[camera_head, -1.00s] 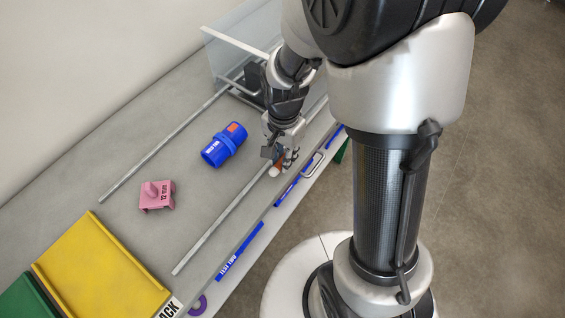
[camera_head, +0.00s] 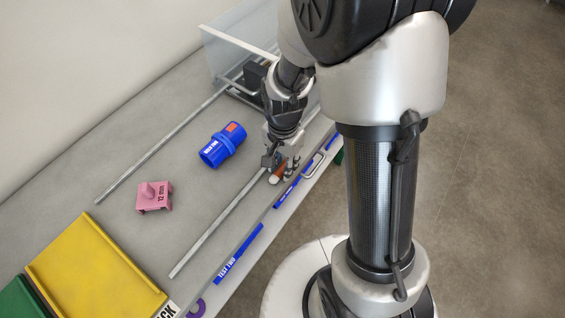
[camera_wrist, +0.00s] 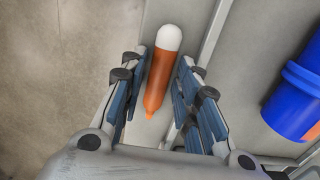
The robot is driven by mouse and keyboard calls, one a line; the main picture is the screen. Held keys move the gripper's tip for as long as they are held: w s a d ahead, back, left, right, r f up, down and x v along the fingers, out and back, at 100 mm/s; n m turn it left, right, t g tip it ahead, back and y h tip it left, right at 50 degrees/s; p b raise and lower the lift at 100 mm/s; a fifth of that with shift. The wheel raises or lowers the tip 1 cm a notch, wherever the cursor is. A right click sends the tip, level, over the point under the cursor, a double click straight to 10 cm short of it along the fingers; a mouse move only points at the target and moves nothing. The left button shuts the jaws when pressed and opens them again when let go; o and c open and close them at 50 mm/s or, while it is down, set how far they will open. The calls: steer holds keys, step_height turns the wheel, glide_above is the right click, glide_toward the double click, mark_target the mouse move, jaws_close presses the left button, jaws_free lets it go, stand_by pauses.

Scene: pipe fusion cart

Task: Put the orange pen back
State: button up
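The orange pen (camera_wrist: 160,75), with a rounded white end, shows in the wrist view lying on the grey cart top beside a metal rail. In the head view the pen (camera_head: 278,174) is partly hidden by the fingers. My gripper (camera_wrist: 163,62) is open, with one finger on each side of the pen and narrow gaps between them and it. In the head view my gripper (camera_head: 281,167) is low over the cart's front edge strip. Whether the fingers touch the surface cannot be told.
A blue pipe fitting (camera_head: 222,146) and a pink 12 mm block (camera_head: 154,197) sit on the cart top. Two long metal rails (camera_head: 215,228) run along it. A yellow tray (camera_head: 95,268) is front left. A clear box (camera_head: 230,55) stands at the back.

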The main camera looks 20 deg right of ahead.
steer(key=shift+r, duration=0.15)
step_height(320, 180, up, 12)
steer(key=p, duration=0.5)
step_height(320, 180, up, 8)
steer(key=n+t, duration=0.2)
steer(key=n, duration=0.2)
glide_above(283, 166)
steer(key=s, duration=0.4)
steer(key=s+r+n+t, duration=0.2)
steer(key=s+r+n, duration=0.4)
steer(key=s, duration=0.5)
steer(key=shift+d+r+n+t, duration=0.25)
steer(key=shift+r+n+t, duration=0.15)
steer(key=shift+r, duration=0.35)
